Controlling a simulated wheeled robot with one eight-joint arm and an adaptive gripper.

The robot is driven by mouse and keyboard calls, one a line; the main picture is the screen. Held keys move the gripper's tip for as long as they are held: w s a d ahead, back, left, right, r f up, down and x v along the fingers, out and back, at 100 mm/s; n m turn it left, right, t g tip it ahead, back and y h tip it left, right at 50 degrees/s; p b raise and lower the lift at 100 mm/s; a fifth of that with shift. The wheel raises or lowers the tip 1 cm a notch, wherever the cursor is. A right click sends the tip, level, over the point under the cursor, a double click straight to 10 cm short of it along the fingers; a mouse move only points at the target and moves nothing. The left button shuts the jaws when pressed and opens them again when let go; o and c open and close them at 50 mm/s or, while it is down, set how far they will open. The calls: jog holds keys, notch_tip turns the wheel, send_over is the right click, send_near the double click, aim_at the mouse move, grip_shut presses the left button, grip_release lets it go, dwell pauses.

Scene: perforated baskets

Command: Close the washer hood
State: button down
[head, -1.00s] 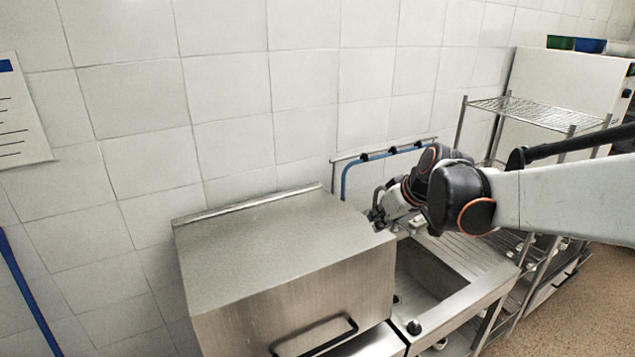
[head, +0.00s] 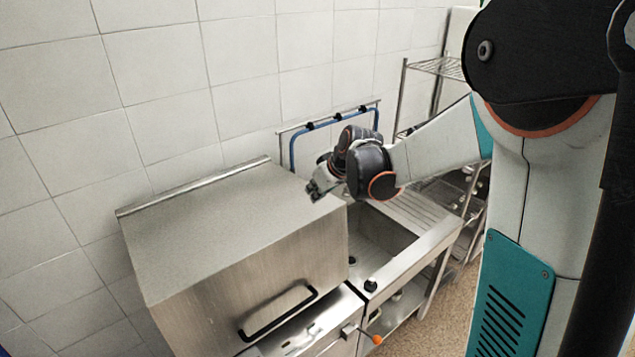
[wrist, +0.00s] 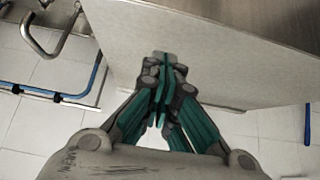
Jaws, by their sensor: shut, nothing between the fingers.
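The washer hood (head: 235,225) is a grey metal box cover with a black bar handle (head: 280,312) on its front. It stands against the tiled wall, above the washer base. How far its lower edge is from the base is hard to tell. My gripper (head: 314,190) is by the hood's top right edge, with its fingers pointing left over it. In the wrist view my gripper (wrist: 163,62) is shut and empty, with its tips in front of the plain hood surface (wrist: 235,55). Whether they touch it cannot be told.
A metal sink (head: 385,240) with a blue hose (head: 335,122) behind it stands right of the hood. An orange-tipped lever (head: 376,339) sticks out at the front of the base. A wire shelf rack (head: 437,67) stands farther right. Floor shows at the lower right.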

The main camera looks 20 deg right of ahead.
aim_at(319, 227)
jog(key=shift+s+d+f, duration=0.1)
jog(key=shift+s+f, duration=0.1)
jog(key=shift+f, duration=0.6)
jog(key=shift+s+f, duration=0.15)
jog(key=shift+f, duration=0.6)
jog(key=shift+f, duration=0.1)
jog(key=f+b, duration=0.4)
jog(key=f, duration=0.1)
jog(key=s+f+b, duration=0.1)
jog(key=f+b, duration=0.1)
jog(key=shift+s+d+f+b, duration=0.1)
jog(key=shift+d+f+b, duration=0.05)
jog(key=shift+f+b, duration=0.2)
jog(key=shift+s, duration=0.15)
